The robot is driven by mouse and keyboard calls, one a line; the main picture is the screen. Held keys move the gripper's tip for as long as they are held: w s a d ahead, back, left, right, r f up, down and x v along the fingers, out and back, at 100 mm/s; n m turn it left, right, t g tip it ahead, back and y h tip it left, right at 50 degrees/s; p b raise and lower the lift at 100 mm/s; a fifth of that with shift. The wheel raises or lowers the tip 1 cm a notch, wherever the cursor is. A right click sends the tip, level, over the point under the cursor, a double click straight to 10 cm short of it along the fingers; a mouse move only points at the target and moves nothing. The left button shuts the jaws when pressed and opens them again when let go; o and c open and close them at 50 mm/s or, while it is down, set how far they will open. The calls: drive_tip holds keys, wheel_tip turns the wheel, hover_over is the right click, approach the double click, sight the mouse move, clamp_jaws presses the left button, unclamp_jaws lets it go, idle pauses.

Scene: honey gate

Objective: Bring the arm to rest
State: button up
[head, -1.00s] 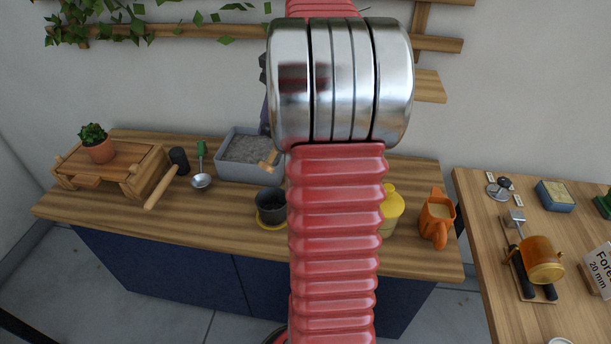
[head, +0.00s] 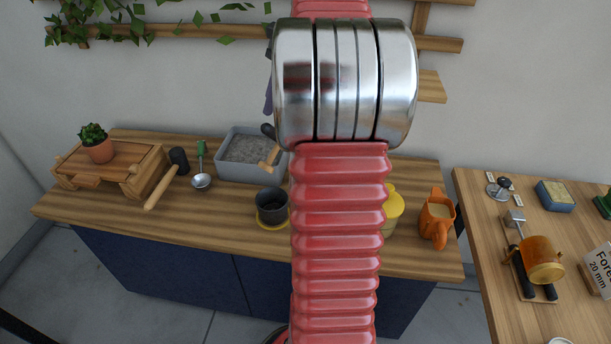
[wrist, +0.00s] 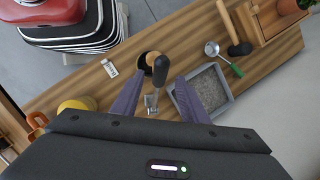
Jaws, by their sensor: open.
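My gripper (wrist: 160,78) is open in the wrist view, its two purple fingers spread apart. A tool with a dark rounded end (wrist: 160,70) and a small metal part shows between the fingers in the picture. I cannot tell how far below them it is. In the head view a dark knob (head: 268,131) and a wooden handle (head: 269,157) show by the grey tray. My red ribbed arm with its metal joint covers the middle of the head view. Only a bit of a purple finger (head: 268,100) shows there, above the tray; the rest is hidden.
The grey tray (head: 235,172) of granules, a dark cup (head: 272,207) on a yellow saucer, a yellow pot (head: 393,212) and an orange mug (head: 436,222) stand on the counter. A wooden stand (head: 110,172) is left, another table (head: 500,270) right. Wall shelf rails run behind.

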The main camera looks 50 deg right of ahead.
drive_tip(key=shift+s+d+r, duration=0.1)
drive_tip(key=shift+r, duration=0.3)
idle(0.4)
drive_tip(key=shift+a, duration=0.45)
drive_tip(key=a+n+h, duration=0.3)
drive_tip(key=a+n, duration=0.6)
drive_tip(key=a, duration=1)
drive_tip(key=s+a+f+n+t, duration=0.1)
drive_tip(key=s+a+f+n, duration=0.2)
drive_tip(key=a, duration=0.4)
drive_tip(key=s+a+f+n+t, duration=0.2)
drive_tip(key=s+a+f+n, duration=0.2)
drive_tip(key=s+a+n, duration=0.2)
drive_tip(key=a+n, duration=0.2)
drive_tip(key=shift+s+a+f+t, duration=0.25)
drive_tip(key=shift+a+t, duration=0.05)
